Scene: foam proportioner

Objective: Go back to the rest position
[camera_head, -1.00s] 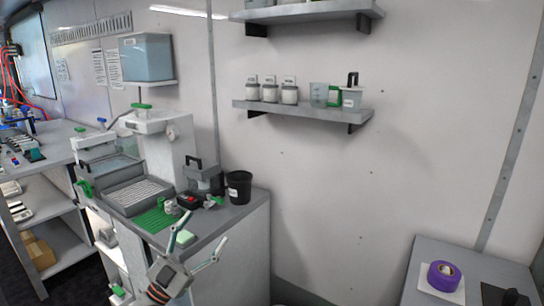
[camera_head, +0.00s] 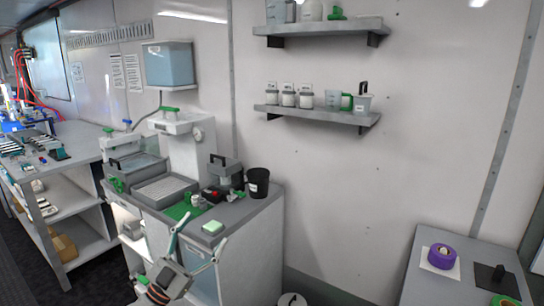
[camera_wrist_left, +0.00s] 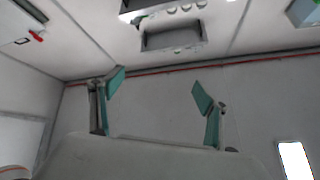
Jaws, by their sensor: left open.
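My left gripper (camera_head: 199,243) is in the lower middle of the head view, in front of the grey-topped cabinet. In the left wrist view the fingers (camera_wrist_left: 158,84) are also apart and empty, with teal pads, against a wall and ceiling. My right gripper shows in neither view.
The cabinet top (camera_head: 238,211) holds a black cup (camera_head: 258,183), a green mat (camera_head: 183,211) and a pale green block (camera_head: 213,227). Shelves (camera_head: 318,114) hang on the back wall. A table (camera_head: 440,287) with purple tape (camera_head: 442,256) stands at right.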

